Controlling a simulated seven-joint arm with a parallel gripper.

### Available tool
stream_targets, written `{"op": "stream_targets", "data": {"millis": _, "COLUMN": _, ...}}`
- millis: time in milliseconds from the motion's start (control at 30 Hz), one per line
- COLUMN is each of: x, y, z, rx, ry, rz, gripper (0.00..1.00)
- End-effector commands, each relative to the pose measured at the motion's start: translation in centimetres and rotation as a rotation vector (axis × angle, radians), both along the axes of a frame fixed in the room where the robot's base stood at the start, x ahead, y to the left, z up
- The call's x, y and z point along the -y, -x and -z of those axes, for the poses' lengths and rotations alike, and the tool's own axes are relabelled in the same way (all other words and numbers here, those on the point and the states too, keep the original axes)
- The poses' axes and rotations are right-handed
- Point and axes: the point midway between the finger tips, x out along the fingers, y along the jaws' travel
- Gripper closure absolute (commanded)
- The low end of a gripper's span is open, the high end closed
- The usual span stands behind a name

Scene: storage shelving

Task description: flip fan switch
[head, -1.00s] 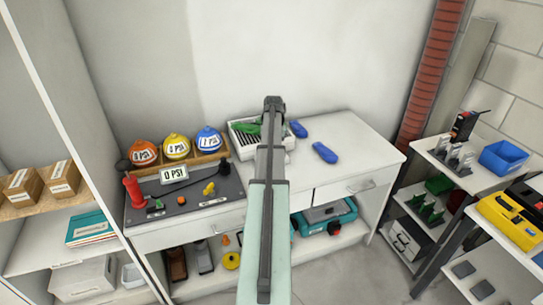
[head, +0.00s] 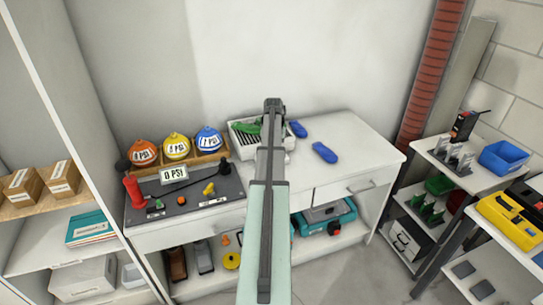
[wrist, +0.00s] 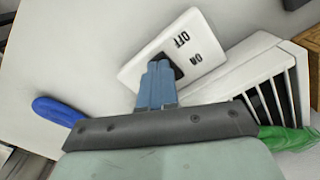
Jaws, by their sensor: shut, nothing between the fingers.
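In the wrist view, a white switch plate (wrist: 158,36) lies on the pale table top, marked OFF and ON in dark letters, with a dark switch opening near its middle. My gripper (wrist: 160,68) is shut and empty. Its fingertips overlap the opening and hide part of it, including which way the switch is set. I cannot tell whether they touch it. The white slatted box (wrist: 238,68), possibly the fan, is right beside the plate. In the head view the slatted box (head: 238,139) shows left of my arm, which hides the plate and my fingertips.
Blue objects lie on the table right of my arm (head: 325,152) and (head: 298,129). A green object (head: 247,128) rests at the slatted box. The table's right part is clear.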

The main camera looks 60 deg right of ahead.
Motion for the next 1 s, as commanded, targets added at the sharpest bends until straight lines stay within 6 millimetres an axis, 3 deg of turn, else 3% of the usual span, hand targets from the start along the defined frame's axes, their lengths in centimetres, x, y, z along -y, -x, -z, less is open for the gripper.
{"op": "stream_targets", "data": {"millis": 1000, "x": 0.0, "y": 0.0, "z": 1.0, "rx": 0.000, "ry": -0.001, "rz": 0.000, "gripper": 1.00}}
